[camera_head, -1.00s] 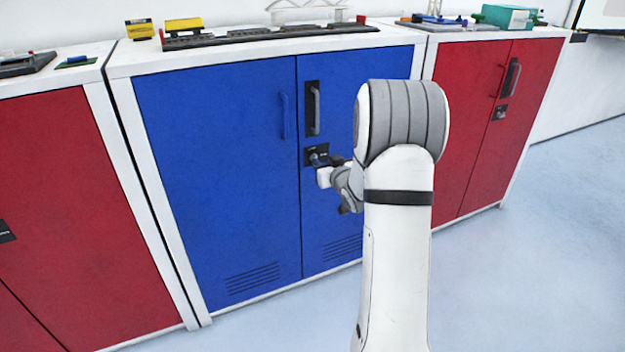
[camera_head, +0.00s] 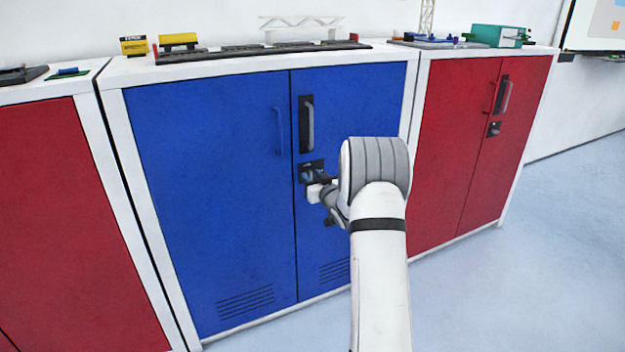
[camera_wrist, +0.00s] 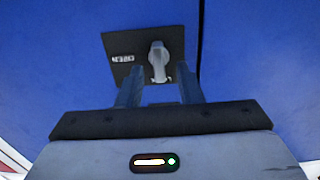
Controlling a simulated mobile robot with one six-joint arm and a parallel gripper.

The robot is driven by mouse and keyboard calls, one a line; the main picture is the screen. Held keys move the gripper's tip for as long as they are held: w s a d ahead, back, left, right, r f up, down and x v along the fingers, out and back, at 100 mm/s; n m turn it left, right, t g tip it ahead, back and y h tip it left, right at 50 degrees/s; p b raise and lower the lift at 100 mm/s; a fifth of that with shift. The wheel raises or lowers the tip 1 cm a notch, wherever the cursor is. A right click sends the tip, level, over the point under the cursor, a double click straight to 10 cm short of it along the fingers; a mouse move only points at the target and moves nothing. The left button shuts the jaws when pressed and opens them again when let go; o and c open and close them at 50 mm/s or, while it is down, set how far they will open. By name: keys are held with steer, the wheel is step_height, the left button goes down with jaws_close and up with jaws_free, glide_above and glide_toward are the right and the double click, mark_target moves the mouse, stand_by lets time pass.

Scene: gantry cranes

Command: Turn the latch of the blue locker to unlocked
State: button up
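The blue locker (camera_head: 210,190) stands in the middle of the head view with both doors shut. Its latch plate (camera_head: 312,166) is black and sits below the grey handle on the right door. In the wrist view the latch (camera_wrist: 158,60) is a grey knob on the black plate (camera_wrist: 122,44), with white lettering beside it. My gripper (camera_head: 311,178) is at the plate in the head view. In the wrist view my gripper (camera_wrist: 160,82) has its two fingers apart, one on each side of the latch's lower end. Whether they touch it I cannot tell.
The grey door handle (camera_head: 309,122) is just above the latch plate. Red lockers stand at the left (camera_head: 45,200) and right (camera_head: 455,140). Model rails (camera_head: 260,50) lie on top of the blue locker. The floor (camera_head: 560,220) at the right is clear.

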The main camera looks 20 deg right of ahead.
jaws_close()
steer(key=shift+a, duration=0.1)
